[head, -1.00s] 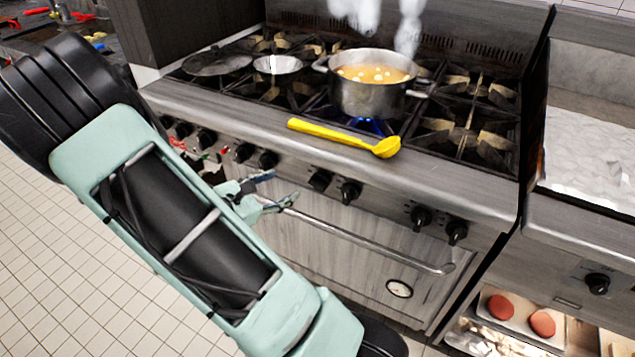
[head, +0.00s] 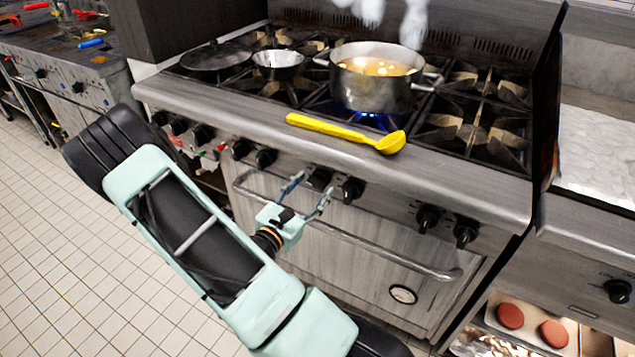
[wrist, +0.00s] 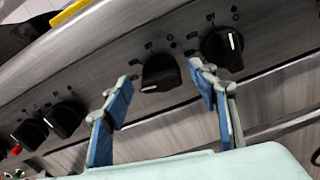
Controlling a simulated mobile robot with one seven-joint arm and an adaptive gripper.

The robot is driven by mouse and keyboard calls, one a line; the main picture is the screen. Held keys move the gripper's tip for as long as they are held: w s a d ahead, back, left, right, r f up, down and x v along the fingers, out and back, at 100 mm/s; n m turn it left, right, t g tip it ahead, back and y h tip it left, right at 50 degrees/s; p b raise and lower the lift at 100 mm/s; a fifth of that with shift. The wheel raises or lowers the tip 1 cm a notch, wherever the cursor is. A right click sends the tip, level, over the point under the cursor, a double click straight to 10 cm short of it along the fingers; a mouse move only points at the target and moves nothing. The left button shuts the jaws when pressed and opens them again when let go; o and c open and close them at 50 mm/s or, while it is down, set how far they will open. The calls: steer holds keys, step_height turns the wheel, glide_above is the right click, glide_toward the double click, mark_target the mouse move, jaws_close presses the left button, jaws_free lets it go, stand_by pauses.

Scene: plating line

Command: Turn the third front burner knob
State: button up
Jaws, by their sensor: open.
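A row of black burner knobs runs along the stove's steel front panel. One black knob (head: 319,178), the left one of the middle pair, is between and just beyond my gripper's fingertips; it also shows in the wrist view (wrist: 160,74). A white mark shows low on its face. My gripper (head: 306,190) is open, with its blue-padded fingers pointing at the panel. In the wrist view my gripper (wrist: 162,88) has one finger to each side of this knob, with visible gaps. The neighbouring knob (wrist: 222,45) is partly behind the right finger. I cannot tell which knob counts as third.
A steel pot (head: 372,92) of steaming soup stands over a lit blue flame. A yellow ladle (head: 345,132) lies along the stove's front edge. The oven handle (head: 400,262) runs below the knobs. More knobs (head: 428,217) are to the right. Tiled floor is clear at left.

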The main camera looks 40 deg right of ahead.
mark_target(319, 181)
steer(key=shift+x, duration=1.45)
steer(key=shift+c, duration=0.5)
steer(key=c, duration=1)
